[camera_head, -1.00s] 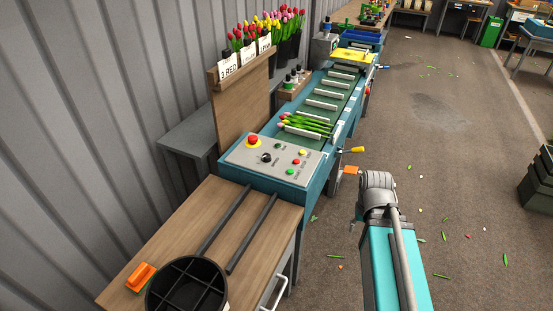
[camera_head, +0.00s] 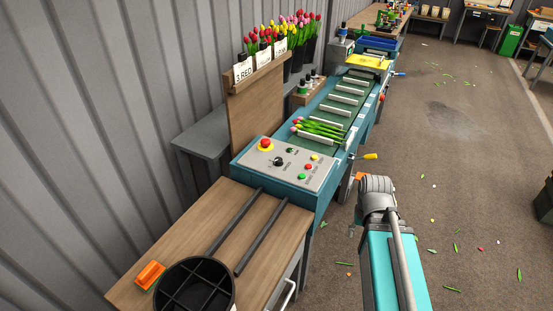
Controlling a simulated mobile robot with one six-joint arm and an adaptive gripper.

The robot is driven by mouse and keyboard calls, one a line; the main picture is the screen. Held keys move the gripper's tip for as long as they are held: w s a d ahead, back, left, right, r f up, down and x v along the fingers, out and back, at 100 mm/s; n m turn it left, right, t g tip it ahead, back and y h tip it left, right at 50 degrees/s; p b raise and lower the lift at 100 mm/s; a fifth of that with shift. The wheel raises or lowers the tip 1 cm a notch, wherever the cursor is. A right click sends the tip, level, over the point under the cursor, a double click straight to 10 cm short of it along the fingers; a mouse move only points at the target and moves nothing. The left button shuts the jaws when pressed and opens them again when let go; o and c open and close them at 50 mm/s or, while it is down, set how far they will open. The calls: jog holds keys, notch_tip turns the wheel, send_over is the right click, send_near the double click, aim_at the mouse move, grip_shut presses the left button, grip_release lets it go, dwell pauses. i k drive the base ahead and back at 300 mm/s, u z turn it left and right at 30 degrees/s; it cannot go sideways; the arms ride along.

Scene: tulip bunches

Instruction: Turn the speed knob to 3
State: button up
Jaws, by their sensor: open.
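The control panel (camera_head: 283,176) is a light grey plate on the near end of the teal conveyor machine. A black knob (camera_head: 279,161), apparently the speed knob, sits on its left part below the red mushroom button on a yellow base (camera_head: 265,145). The knob's pointer and scale are too small to read. A smaller dark control (camera_head: 290,149) sits behind it. Green (camera_head: 300,177), red (camera_head: 308,167) and yellow (camera_head: 314,156) buttons line the right side. My arm's links show at lower right, apart from the panel; my gripper is not visible.
Tulips (camera_head: 319,129) lie on the conveyor belt (camera_head: 334,112). A yellow-tipped lever (camera_head: 370,156) sticks out from the machine's right side. A wooden table (camera_head: 180,235) in front holds two dark rails, a black round container (camera_head: 195,287) and an orange tool (camera_head: 150,273).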

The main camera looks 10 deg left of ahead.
aim_at(278, 161)
jog(key=u, duration=0.05)
jog(key=i, duration=0.9)
jog(key=z, duration=0.05)
